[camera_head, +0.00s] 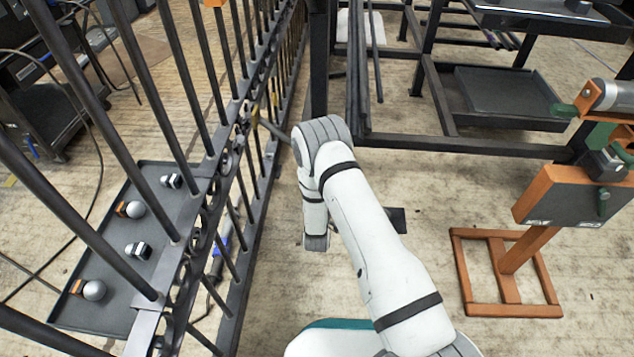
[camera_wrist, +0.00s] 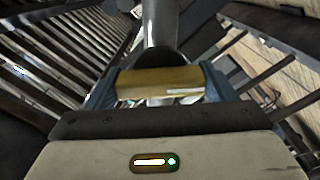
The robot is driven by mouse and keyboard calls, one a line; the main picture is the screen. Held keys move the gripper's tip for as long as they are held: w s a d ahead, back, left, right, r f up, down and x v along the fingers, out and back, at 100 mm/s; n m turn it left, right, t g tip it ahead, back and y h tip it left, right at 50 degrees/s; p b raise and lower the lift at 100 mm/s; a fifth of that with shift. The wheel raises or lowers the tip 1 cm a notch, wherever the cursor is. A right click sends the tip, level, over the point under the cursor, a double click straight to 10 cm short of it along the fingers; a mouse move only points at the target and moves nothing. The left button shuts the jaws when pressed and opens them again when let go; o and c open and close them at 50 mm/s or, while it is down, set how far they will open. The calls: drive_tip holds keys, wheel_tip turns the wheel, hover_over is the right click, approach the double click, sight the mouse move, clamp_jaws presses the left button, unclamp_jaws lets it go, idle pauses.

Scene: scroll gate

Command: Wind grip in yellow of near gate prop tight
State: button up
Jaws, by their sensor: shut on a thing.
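The black barred gate (camera_head: 185,95) with scroll rings runs along the left of the head view. In the wrist view, a yellow, brass-like cylindrical grip (camera_wrist: 160,83) lies crosswise between the blue fingers of my gripper (camera_wrist: 158,88). My gripper is shut on this grip. A grey shaft (camera_wrist: 163,25) rises behind the grip. My fingers are hidden there behind the wrist. I cannot tell how tight the prop is.
A dark tray (camera_head: 66,305) with several small knobbed pieces lies beyond the gate at left. A black frame table (camera_head: 450,140) stands at the back. An orange-footed stand (camera_head: 505,275) is at right. Bare floor (camera_head: 425,190) lies between my arm and the stand.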

drive_tip(key=shift+w+a+r, duration=0.1)
drive_tip(key=shift+w+r, duration=0.05)
drive_tip(key=shift+r, duration=0.05)
drive_tip(key=o, duration=1)
drive_tip(key=shift+f, duration=0.1)
drive_tip(key=s+p, duration=0.3)
drive_tip(key=s, duration=0.5)
drive_tip(key=shift+c, duration=0.6)
